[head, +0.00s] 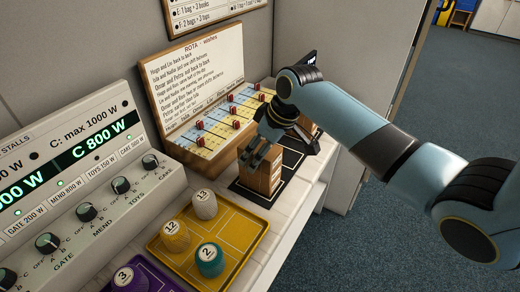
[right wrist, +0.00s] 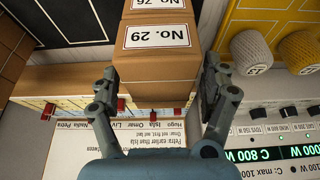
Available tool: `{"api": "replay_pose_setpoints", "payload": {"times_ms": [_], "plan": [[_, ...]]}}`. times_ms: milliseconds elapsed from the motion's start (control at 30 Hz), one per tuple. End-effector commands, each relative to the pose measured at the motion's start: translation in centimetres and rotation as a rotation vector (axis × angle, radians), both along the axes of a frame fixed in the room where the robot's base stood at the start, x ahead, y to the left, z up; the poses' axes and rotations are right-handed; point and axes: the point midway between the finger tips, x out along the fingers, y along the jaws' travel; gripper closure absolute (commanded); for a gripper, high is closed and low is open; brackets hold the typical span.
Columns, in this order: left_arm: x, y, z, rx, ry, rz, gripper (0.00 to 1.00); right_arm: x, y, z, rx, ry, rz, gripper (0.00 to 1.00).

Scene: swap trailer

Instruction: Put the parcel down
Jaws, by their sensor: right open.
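A brown parcel (right wrist: 158,70) labelled No. 29 sits between the two fingers of my right gripper (right wrist: 162,82) in the right wrist view. In the head view brown parcels (head: 260,175) stand upright on a black mat (head: 246,194) with white lines. My right gripper (head: 262,150) is over their top end, its jaws open around the No. 29 parcel. A second brown face (right wrist: 155,5) labelled No. 76 adjoins No. 29 at the top edge of the wrist view. Part of the parcels is hidden by the fingers. My left gripper is not in view.
A rota board (head: 222,68) with red pegs stands behind. A yellow tray (head: 237,235) with several numbered cylinders lies in front. A control panel (head: 85,195) with knobs is at left. The counter's right edge drops to blue carpet (head: 400,225).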

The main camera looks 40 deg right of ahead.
Motion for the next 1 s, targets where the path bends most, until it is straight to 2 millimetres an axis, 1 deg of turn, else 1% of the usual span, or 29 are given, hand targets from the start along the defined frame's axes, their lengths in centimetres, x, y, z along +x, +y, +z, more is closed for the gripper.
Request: {"api": "replay_pose_setpoints", "payload": {"times_ms": [167,267,600,700,833,1000], "plan": [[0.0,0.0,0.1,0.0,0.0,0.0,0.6,0.0,-0.1,0.4,-0.001,-0.001,0.001,0.2],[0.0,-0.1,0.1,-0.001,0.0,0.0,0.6,-0.4,-0.3,1.6,-0.003,-0.002,-0.001,0.2],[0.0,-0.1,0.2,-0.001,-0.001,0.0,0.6,-3.1,-1.4,8.5,-0.003,-0.003,0.002,0.2],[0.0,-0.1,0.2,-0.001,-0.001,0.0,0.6,-3.6,-1.6,9.9,-0.002,-0.002,0.001,0.2],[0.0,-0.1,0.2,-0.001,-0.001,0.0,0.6,-4.1,-1.7,11.0,0.0,0.0,0.001,0.2],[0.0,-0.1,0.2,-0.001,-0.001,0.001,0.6,-4.3,-1.8,11.4,0.0,0.001,-0.001,0.2]]}}
